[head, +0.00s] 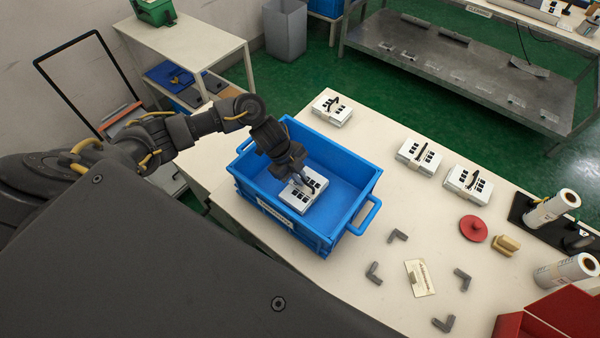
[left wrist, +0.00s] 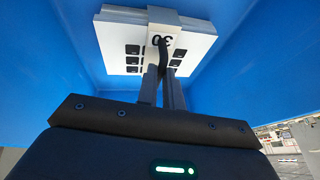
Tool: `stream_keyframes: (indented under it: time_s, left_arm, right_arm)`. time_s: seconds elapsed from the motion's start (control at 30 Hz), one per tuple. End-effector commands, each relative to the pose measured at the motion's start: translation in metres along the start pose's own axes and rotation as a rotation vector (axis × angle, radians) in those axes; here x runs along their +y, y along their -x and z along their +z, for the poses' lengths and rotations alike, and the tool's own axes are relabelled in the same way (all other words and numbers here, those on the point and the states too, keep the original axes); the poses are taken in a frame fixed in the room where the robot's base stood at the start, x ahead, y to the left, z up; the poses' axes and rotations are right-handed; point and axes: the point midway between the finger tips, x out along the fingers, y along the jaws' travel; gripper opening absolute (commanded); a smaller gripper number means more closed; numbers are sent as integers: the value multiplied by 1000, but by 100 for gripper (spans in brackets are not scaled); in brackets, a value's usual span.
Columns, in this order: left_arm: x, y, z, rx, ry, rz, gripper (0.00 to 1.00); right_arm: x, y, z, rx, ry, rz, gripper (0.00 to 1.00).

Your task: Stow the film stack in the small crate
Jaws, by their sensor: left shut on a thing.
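The blue crate (head: 362,185) stands at the left end of the cream table, with a handle on its right side. A white film stack (head: 303,195) with dark squares is inside the crate. My left gripper (head: 302,185) reaches down into the crate and is shut on the stack. The left wrist view shows the stack (left wrist: 125,45) at the fingertips, with a black strap, a "30" mark and blue crate walls around it. I cannot tell whether the stack touches the crate floor. My right gripper is not in view.
Three similar white stacks stand along the table's back edge, one of them (head: 332,108) just behind the crate. A red disc (head: 473,228), a tan block (head: 505,244), grey corner pieces, a paper tag (head: 419,278) and white rolls (head: 552,207) lie to the right.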

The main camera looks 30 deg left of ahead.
Motion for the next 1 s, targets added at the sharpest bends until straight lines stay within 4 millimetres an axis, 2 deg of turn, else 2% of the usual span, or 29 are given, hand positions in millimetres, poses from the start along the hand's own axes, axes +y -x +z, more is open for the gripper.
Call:
stream_keyframes:
  time_s: [0.33, 0.37, 0.53, 0.83, 1.0]
  left_arm:
    - [0, -2, 1, 0, 0, 0, 0]
    - [0, -2, 1, 0, 0, 0, 12]
    - [0, -2, 1, 0, 0, 0, 34]
    - [0, -1, 1, 0, -1, 0, 34]
    - [0, 20, 2, -1, -3, -2, 34]
  right_arm:
    - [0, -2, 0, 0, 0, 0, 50]
    - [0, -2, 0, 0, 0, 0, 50]
    - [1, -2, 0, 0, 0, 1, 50]
    - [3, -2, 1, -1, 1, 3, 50]
    - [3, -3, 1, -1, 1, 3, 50]
